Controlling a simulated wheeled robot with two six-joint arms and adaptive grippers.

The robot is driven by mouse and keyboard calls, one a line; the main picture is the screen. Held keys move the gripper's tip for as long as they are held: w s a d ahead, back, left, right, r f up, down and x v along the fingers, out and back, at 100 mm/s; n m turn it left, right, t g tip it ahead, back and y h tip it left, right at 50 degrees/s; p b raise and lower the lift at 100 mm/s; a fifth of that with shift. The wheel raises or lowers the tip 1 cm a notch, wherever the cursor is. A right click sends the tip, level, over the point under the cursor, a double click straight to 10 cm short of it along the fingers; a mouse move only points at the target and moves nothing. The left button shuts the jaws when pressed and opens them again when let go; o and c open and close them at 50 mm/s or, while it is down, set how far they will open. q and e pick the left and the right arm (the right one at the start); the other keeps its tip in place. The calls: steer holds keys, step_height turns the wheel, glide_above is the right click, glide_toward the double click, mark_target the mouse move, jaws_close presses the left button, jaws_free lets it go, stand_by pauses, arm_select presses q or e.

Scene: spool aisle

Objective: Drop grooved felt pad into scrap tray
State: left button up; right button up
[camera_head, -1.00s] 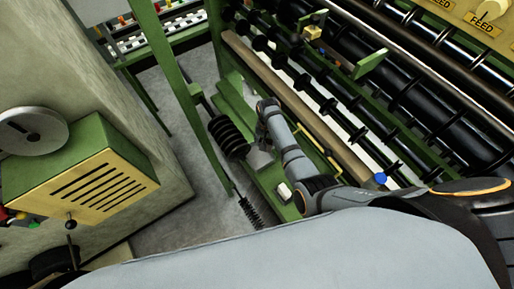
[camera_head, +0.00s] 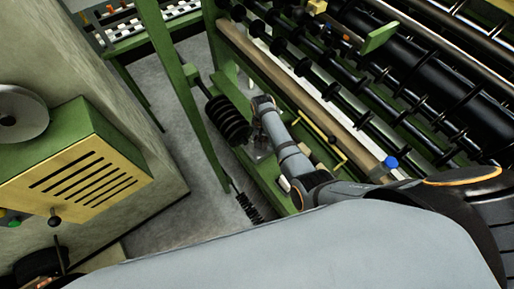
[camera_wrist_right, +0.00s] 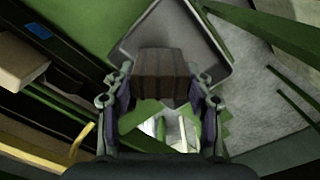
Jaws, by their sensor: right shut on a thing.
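In the right wrist view, the felt pad (camera_wrist_right: 165,73) is a dark brown block with grooves across its face. My right gripper (camera_wrist_right: 165,88) is shut on it, one finger at each side. The scrap tray (camera_wrist_right: 226,77) is a shallow grey tray with a raised rim. It lies beyond the pad, which overlaps it in this view; I cannot tell the height of the pad above it. In the head view my right arm reaches in to the green machine frame, and the pad and fingertips are not clear there. My left gripper is not in view.
A black ribbed spool (camera_head: 228,120) and a dark spring (camera_head: 249,208) are left of my arm. Machine rollers (camera_head: 345,98) and a tan rail (camera_head: 300,92) lie to the right. A green post (camera_head: 183,95) stands left, with open grey floor (camera_head: 165,90) beyond it.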

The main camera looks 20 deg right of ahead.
steer(key=o, duration=1.2)
steer(key=shift+d, duration=0.15)
step_height(320, 180, up, 8)
steer(key=shift+f, duration=0.2)
